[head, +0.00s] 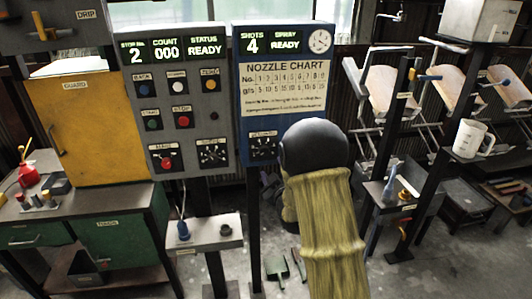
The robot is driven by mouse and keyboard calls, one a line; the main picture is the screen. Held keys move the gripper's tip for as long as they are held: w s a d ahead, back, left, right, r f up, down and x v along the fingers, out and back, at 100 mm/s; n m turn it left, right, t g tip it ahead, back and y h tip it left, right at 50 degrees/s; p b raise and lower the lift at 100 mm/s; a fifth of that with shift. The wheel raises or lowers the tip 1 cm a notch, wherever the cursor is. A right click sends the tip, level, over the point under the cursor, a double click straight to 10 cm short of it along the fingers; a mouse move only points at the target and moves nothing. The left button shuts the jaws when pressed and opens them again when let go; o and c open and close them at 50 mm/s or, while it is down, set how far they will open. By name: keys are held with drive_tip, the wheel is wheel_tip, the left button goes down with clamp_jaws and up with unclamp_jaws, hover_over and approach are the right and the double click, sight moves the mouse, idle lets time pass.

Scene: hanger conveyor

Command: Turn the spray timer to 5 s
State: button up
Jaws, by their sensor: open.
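The spray panel (240,90) is a blue cabinet face whose display reads SHOTS 4, SPRAY READY. Near its lower left is a black rotary knob (263,149) on a dark scale plate. The plate's label and the knob's setting are too small to read, so I cannot tell for certain that it is the spray timer. A round white dial (319,40) sits at the panel's upper right. My arm, with a dark rounded joint and an olive sleeve, rises in front of the panel's lower right, close beside the knob in the picture. My gripper is not visible.
Left of the blue panel is a grey control panel (190,100) with buttons, a red-knobbed switch (167,162) and another dial (212,154). A small pedestal (205,235) stands below. A yellow guard (98,125) is at left; a rack with a white mug (468,138) is at right.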

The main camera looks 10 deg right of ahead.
sight(265, 152)
drive_tip(key=w, duration=0.3)
drive_tip(key=w+p, duration=0.1)
drive_tip(key=w, duration=0.2)
drive_tip(key=w+p, duration=0.1)
drive_tip(key=w, duration=0.2)
drive_tip(key=shift+a, duration=0.35)
drive_tip(key=shift+c, duration=0.4)
drive_tip(key=c, duration=0.9)
